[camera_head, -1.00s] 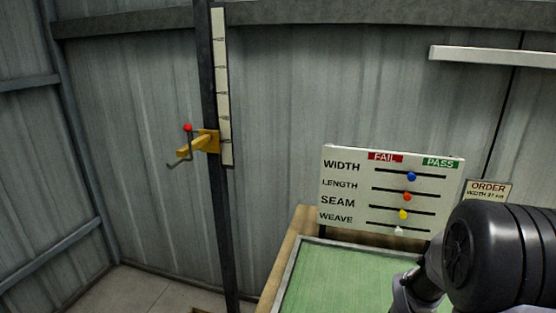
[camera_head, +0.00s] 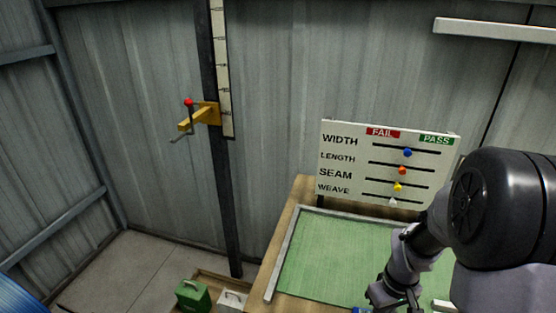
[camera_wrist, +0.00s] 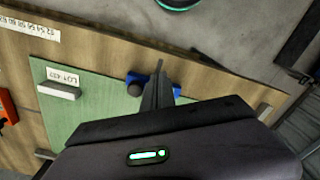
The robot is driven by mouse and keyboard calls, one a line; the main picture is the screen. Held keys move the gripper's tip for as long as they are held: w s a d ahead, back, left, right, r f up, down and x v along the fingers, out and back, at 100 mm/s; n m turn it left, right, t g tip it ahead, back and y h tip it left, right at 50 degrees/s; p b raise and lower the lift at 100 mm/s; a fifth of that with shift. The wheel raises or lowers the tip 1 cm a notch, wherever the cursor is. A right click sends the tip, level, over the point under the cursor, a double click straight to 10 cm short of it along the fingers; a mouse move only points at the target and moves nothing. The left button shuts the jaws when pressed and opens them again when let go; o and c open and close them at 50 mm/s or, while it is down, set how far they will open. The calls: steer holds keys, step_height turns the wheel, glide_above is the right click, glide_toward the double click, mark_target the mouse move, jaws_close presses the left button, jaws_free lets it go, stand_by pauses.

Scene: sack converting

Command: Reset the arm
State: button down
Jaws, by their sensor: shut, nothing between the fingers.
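My gripper (camera_wrist: 158,82) is shut and empty in the wrist view, with its narrow fingers together above the edge of a green mat (camera_wrist: 85,122). A blue object with a dark round knob (camera_wrist: 134,89) lies beside and partly behind the fingers; I cannot tell whether they touch it. In the head view my arm comes in at the lower right, and my gripper (camera_head: 385,295) hangs low over the near part of the green mat (camera_head: 330,255). Its fingertips are hard to make out there.
A board (camera_head: 385,165) with WIDTH, LENGTH, SEAM and WEAVE sliders stands at the table's back. A post carries a yellow bracket (camera_head: 200,117) with a red knob. A green box (camera_head: 192,294) sits low at the left. In the wrist view a white block (camera_wrist: 59,91) lies on the mat.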

steer(key=shift+r, duration=0.4)
steer(key=shift+r, duration=0.1)
